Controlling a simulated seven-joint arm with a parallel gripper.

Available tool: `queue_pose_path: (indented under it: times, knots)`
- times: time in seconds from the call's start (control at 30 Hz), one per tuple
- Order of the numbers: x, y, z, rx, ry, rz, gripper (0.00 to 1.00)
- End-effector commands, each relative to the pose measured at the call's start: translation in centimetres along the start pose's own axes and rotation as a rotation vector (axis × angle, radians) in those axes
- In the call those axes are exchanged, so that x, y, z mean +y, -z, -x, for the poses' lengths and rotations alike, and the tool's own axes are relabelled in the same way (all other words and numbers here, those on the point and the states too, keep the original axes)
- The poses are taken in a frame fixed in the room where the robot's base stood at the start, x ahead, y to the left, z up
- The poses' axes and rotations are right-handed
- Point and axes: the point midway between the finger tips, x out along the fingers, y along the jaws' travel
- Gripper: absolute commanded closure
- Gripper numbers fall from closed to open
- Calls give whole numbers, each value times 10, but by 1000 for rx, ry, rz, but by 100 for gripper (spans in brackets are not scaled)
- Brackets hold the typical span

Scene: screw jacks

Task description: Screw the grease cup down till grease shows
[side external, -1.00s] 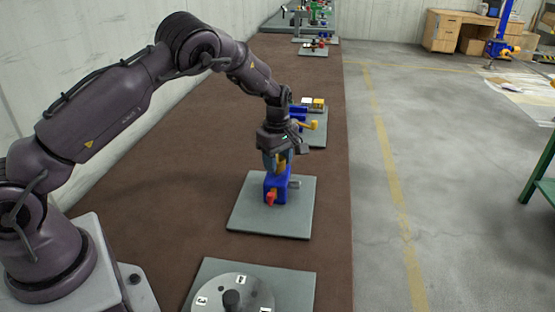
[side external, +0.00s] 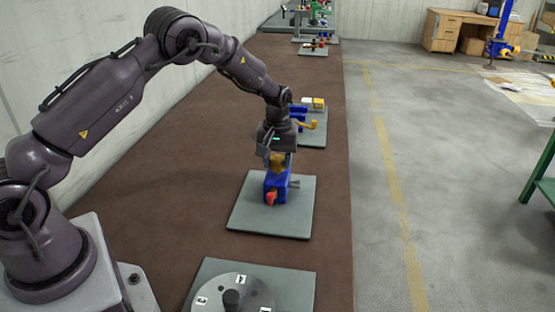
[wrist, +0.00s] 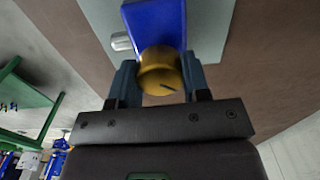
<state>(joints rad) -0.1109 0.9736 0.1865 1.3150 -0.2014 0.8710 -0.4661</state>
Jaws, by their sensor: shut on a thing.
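The grease cup (wrist: 160,72) is a brass-coloured round cap with a dark line on its top, on a blue block (wrist: 155,24). In the side view the blue block (side external: 276,188) stands on a grey-green plate (side external: 247,212), with a red part (side external: 270,198) on its front. My gripper (wrist: 160,78) is shut on the cup, one finger on each side. In the side view my gripper (side external: 277,163) points down over the block and partly hides the cup. I cannot see any grease.
A grey plate with a numbered disc (side external: 232,293) lies nearer the camera. Behind the block, another plate holds a blue part with a yellow crank (side external: 308,125). Brown bench top (side external: 180,170) is free to the left.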

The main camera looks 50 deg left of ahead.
Motion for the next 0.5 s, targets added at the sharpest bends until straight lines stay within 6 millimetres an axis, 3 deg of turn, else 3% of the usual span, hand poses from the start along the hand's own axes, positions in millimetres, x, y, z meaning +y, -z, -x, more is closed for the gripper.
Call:
queue_pose_path:
  times: [0.5]
  knots:
    - [0,1,3,1,-1,-264,80]
